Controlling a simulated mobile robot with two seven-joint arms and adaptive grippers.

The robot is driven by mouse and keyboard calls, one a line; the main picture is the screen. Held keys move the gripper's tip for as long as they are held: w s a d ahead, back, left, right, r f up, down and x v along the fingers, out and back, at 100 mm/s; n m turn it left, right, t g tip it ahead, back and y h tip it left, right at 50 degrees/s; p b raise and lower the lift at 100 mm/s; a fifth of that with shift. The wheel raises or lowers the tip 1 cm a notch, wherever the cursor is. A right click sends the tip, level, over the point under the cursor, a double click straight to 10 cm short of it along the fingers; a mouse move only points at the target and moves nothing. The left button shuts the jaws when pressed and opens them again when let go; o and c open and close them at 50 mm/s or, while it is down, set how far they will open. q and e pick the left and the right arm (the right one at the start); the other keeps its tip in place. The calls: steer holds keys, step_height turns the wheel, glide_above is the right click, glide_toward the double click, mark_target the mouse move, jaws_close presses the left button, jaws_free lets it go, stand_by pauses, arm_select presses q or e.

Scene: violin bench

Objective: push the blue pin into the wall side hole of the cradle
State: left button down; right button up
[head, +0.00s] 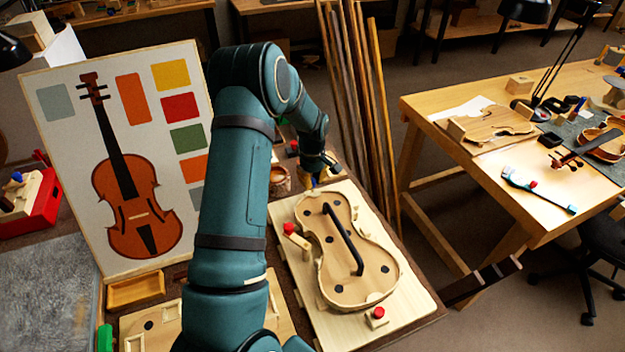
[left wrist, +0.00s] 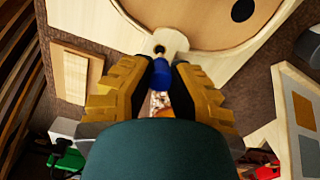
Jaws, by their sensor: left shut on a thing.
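The cradle (head: 420,291) is a pale wooden board that bears a violin body (head: 375,262). My left gripper (head: 322,179) is at the cradle's far edge, partly hidden behind my own arm. In the left wrist view its yellow fingers are shut on the blue pin (left wrist: 160,76). The pin points at a small pale block (left wrist: 172,38) beside the violin body. A dark round hole (left wrist: 159,49) shows in this block, just beyond the pin's tip. I cannot tell whether the tip touches it. The blue pin cannot be made out in the head view. My right gripper is not in view.
Red-topped pins stand at the cradle's left (head: 289,229) and near (head: 378,313) sides. A small jar (head: 280,180) is left of my gripper. Tall wood strips (head: 362,110) stand behind. A violin poster (head: 140,100) is at left, another bench (head: 490,185) at right.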

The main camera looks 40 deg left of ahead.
mark_target(312, 179)
arm_select(q)
steer(key=shift+f+b, duration=0.8)
steer(key=shift+f, duration=0.3)
stand_by(0.6)
steer(key=shift+r, duration=0.15)
steer(key=shift+r+p, duration=0.55)
steer(key=shift+r, duration=0.05)
steer(key=shift+f+b, duration=0.5)
steer(key=shift+f, duration=0.25)
stand_by(1.5)
steer(key=c, duration=1)
jaws_free()
step_height(312, 179, up, 12)
steer(key=shift+r, duration=0.1)
